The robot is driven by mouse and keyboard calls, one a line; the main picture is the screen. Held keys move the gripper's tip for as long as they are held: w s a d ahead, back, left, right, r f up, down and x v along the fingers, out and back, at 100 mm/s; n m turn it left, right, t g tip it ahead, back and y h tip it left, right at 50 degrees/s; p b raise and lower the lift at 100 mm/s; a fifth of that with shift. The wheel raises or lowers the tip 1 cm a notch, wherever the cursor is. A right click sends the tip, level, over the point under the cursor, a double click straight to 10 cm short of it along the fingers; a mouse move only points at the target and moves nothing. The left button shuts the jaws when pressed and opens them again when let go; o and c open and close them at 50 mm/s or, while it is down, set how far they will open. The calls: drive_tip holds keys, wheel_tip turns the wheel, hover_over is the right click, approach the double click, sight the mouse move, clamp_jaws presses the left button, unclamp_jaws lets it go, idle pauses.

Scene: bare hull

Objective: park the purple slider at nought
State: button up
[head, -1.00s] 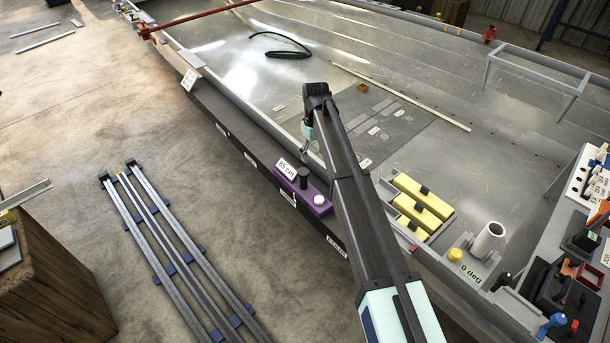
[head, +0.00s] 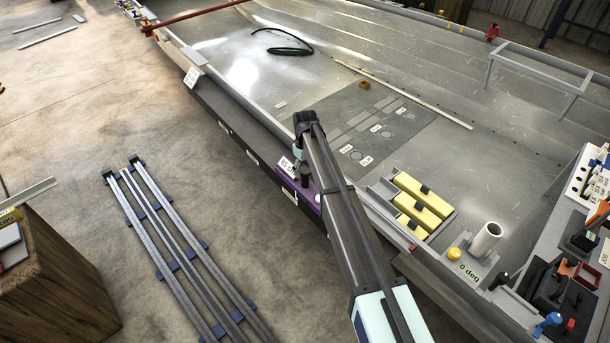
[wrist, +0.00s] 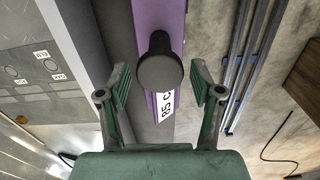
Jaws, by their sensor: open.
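The purple slider (head: 289,186) sits on the dark rail along the hull's near edge, partly hidden behind my arm in the head view. It carries a black knob and a white label reading about 85 cm. In the wrist view the purple body (wrist: 174,20) runs up the middle, and its round black knob (wrist: 159,62) stands between my fingers. My gripper (wrist: 160,85) is open, with one finger on each side of the knob and visible gaps to both. In the head view the gripper is mostly hidden by my wrist.
Yellow blocks (head: 424,196) in a grey holder, a white cylinder (head: 486,238) and a "0 deg" label (head: 468,272) stand right of my arm. Metal rails (head: 165,240) lie on the floor to the left. The rail has several small white labels (head: 252,158).

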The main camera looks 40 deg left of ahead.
sight(303, 179)
drive_tip(key=shift+f, duration=2.05)
clamp_jaws()
